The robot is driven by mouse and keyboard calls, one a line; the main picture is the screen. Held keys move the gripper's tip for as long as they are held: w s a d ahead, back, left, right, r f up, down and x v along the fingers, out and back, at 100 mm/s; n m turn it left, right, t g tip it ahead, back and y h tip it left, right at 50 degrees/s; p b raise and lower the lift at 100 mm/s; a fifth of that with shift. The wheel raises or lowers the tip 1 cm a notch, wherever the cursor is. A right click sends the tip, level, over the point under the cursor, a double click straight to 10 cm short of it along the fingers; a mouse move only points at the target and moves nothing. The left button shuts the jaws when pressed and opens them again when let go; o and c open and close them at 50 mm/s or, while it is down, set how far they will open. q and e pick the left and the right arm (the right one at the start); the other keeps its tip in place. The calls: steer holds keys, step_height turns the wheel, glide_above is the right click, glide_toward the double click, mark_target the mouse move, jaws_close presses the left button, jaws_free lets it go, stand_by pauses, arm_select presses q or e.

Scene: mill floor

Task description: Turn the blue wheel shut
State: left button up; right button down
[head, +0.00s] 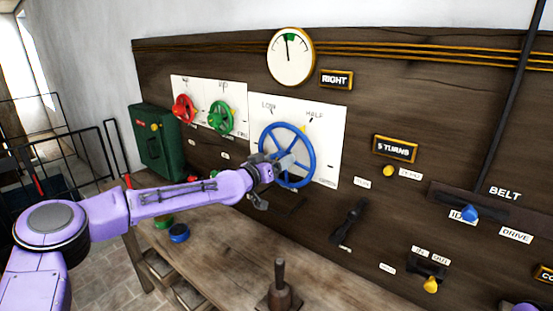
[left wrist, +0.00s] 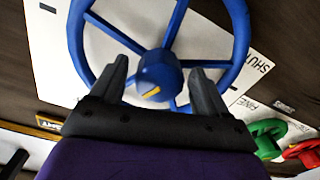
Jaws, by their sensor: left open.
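The blue wheel (head: 311,157) is mounted on a white plate on the dark wooden panel. It has several spokes and a central hub with a yellow mark. In the left wrist view the blue wheel (left wrist: 241,45) fills the upper middle, with its hub (left wrist: 156,76) between my fingers. My left gripper (head: 275,183) is at the lower left of the wheel in the head view. In the left wrist view my left gripper (left wrist: 160,85) is open, its fingers on either side of the hub. I cannot tell whether they touch it. My right gripper is not in view.
A red wheel (head: 184,109) and a green wheel (head: 221,117) are left of the blue wheel. A green box (head: 157,143) hangs further left. A wooden bench (head: 225,252) runs below, with a dark handled object (head: 280,289) on it. A black lever (head: 348,222) is at lower right.

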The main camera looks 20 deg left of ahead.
arm_select(q)
steer(key=shift+s+r, duration=0.15)
steer(key=shift+s, duration=0.1)
steer(key=shift+w, duration=0.1)
steer(key=c, duration=1)
